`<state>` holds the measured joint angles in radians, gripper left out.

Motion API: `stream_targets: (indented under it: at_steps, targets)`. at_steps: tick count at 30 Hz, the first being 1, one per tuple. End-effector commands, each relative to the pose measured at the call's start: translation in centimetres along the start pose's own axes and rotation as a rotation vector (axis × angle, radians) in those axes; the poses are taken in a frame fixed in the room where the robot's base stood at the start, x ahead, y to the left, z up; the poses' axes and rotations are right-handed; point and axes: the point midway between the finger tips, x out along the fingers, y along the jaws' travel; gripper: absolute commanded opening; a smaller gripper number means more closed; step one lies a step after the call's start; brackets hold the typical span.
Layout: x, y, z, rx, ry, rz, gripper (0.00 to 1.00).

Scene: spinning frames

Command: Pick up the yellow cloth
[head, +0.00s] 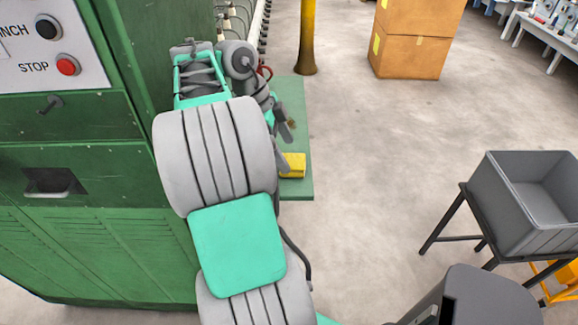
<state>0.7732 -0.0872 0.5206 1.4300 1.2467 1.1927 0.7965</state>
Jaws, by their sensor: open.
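The yellow cloth (293,166) lies as a small folded block on a green shelf (295,189) that juts from the green machine, near the shelf's front edge. My gripper (284,147) is just above and beside the cloth, with its grey fingers apart. One fingertip overlaps the cloth's left edge in the picture; I cannot tell whether it touches. My arm hides part of the shelf and perhaps the cloth's left side.
The green machine (90,240) with its red stop button (67,65) stands left. A grey bin (530,200) on a black stand is at right. Cardboard boxes (408,55) and a yellow post (308,40) stand behind. The floor between is clear.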

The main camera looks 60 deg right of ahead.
Motion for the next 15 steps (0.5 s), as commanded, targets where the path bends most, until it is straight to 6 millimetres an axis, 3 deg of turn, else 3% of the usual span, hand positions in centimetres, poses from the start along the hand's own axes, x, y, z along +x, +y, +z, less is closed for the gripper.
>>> stream_targets:
  at_steps: [3,6,15]
  targets:
    - [2.6,-0.2,-0.1,0.0,0.0,0.002,0.85]
    - [3.9,-0.2,0.0,-0.001,0.0,0.001,0.85]
    - [4.1,-0.2,0.0,-0.005,0.0,-0.002,0.81]
